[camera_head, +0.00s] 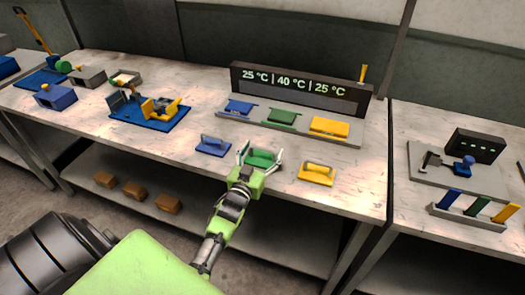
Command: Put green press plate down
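A green press plate (264,157) lies at the front of the middle table, between a blue press plate (213,147) on its left and a yellow press plate (317,174) on its right. My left gripper (261,154) is at the green plate, its two fingers spread wide on either side of it. The fingers look open; I cannot make out whether they touch the plate. The gripper hides the plate's near side. My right gripper is not in view.
Behind is a station with a temperature display (299,84) and a grey base (228,125) bearing blue, green and yellow pieces. A blue fixture (150,109) stands to the left. Brown blocks (134,188) lie on the lower shelf. The table's front edge is close.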

